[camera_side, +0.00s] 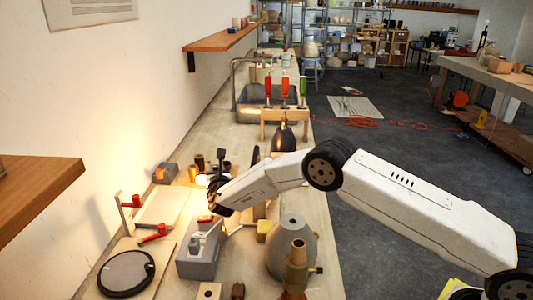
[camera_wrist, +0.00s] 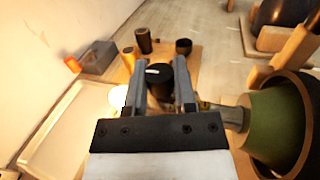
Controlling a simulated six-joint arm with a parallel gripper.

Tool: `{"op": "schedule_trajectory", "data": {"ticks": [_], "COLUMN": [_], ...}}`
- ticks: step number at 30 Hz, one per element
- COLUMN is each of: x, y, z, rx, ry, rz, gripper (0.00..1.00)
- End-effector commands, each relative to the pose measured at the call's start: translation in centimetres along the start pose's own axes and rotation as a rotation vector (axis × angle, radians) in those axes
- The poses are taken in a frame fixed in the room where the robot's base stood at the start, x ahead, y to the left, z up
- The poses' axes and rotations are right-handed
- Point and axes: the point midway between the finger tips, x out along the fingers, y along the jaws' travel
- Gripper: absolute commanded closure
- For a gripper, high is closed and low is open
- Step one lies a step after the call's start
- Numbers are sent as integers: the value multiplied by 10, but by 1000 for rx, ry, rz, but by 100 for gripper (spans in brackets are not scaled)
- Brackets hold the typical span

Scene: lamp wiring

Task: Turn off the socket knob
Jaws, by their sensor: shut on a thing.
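My gripper (camera_wrist: 161,84) points down the bench, with its two grey fingers on either side of a black round knob (camera_wrist: 158,76). The fingers are shut on this knob, which bears a small white mark on top. The knob's lower part is hidden between the fingers. A lit bulb glows white (camera_wrist: 121,99) just left of the fingers. In the side view the glow (camera_side: 201,180) shows beside the end of my arm, and the fingers and knob are hidden there.
A green shade with a dark rim (camera_wrist: 274,124) lies close on the right. Several small dark and brass cylinders (camera_wrist: 143,39) stand beyond the knob. A grey box with an orange part (camera_wrist: 92,58) and a pale tray (camera_wrist: 55,125) are left.

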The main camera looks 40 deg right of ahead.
Motion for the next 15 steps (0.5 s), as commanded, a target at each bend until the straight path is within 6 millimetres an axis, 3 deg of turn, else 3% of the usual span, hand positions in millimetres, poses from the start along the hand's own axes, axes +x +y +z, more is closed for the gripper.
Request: {"op": "schedule_trajectory", "data": {"ticks": [15], "x": [1], "y": [-1], "z": [2], "rx": [4], "ry": [-3], "rz": [200], "gripper": [100]}}
